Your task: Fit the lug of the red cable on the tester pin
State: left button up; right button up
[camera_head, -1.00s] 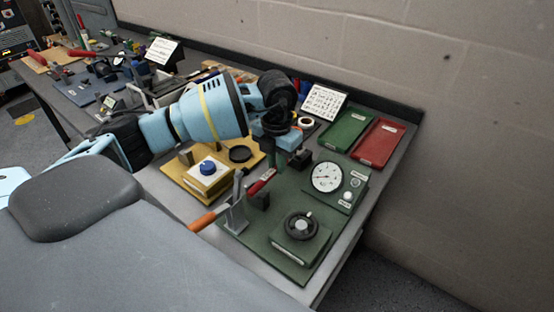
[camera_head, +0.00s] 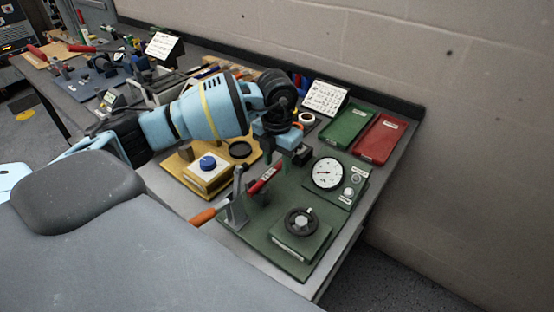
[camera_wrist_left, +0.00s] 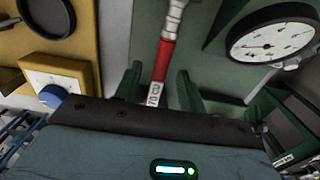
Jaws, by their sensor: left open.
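My left gripper (camera_head: 290,150) reaches over the green board (camera_head: 258,235) from the left. In the left wrist view its two fingers (camera_wrist_left: 155,90) are apart, one on each side of a red sleeve (camera_wrist_left: 162,62) with a white label. A silver end (camera_wrist_left: 173,18) continues from the sleeve, and it looks like the red cable's lug. I cannot see whether the fingers touch the sleeve. In the head view a red piece (camera_head: 265,179) lies just below the gripper, beside an upright grey bracket. I cannot make out the tester pin. My right gripper is not in view.
The green board carries a round gauge (camera_head: 328,173) and a black knob (camera_head: 301,222). An orange handle (camera_head: 203,216) sticks out at its left. A yellow board (camera_head: 184,177) with a blue knob (camera_head: 208,162) lies left. Green (camera_head: 346,128) and red (camera_head: 380,139) trays are behind.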

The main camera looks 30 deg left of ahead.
pick_arm(q)
jog(key=shift+r+p, duration=0.5)
jog(key=shift+r, duration=2)
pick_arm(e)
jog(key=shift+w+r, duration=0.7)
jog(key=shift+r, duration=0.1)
pick_arm(q)
notch_tip(320, 180, up, 8)
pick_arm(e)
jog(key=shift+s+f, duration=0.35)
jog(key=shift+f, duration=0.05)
pick_arm(q)
jog(key=shift+f, duration=0.1)
